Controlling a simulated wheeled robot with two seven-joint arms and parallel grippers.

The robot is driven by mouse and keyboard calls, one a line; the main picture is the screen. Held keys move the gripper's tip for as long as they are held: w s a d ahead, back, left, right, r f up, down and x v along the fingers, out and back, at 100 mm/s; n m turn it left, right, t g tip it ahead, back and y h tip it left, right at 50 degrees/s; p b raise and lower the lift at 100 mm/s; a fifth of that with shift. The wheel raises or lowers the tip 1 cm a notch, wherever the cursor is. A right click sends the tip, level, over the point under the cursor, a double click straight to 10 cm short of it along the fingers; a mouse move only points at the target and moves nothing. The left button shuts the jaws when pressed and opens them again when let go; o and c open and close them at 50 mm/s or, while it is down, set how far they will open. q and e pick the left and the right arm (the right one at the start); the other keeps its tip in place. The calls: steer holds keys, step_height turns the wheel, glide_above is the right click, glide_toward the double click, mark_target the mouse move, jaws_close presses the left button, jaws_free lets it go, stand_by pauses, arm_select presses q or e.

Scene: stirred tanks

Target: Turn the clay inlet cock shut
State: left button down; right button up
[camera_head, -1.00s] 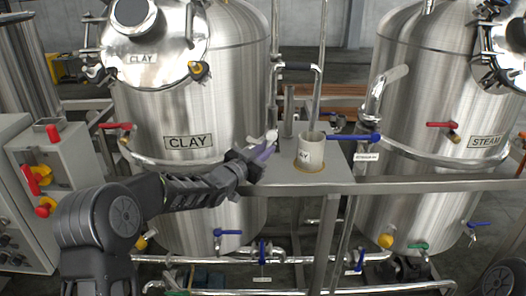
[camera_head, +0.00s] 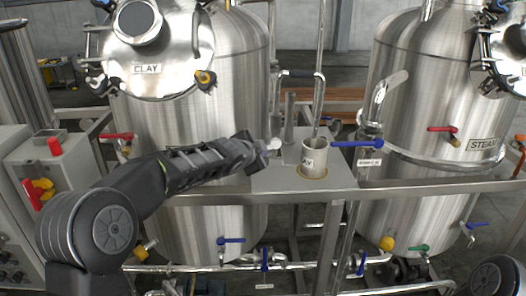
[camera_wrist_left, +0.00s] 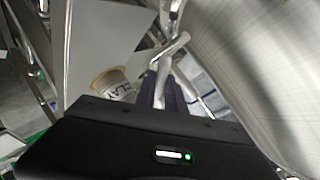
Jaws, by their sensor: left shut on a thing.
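My left gripper (camera_head: 268,147) is at the tank's right side, beside the pale handle (camera_head: 276,144) of what looks like the clay inlet cock. In the left wrist view the purple fingers (camera_wrist_left: 167,92) are shut on this pale handle (camera_wrist_left: 168,54). The cock's body is mostly hidden, so I cannot tell how far it is turned. My right gripper is out of view.
A cup marked CLAY (camera_head: 314,160) stands on the metal shelf (camera_head: 275,181), close right of the gripper. A blue lever (camera_head: 352,143) sticks out behind it. The steam tank (camera_head: 410,110) stands at right. A rail runs below the shelf.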

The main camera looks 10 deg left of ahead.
arm_select(q)
step_height(320, 180, up, 2)
steer(key=m+g+y+p, duration=0.1)
steer(key=m+y, duration=0.2)
steer(key=shift+r, duration=0.1)
stand_by(0.5)
steer(key=c, duration=1.4)
jaws_free()
steer(key=b+v, duration=0.2)
steer(key=v, duration=0.5)
steer(key=shift+s+r, duration=0.3)
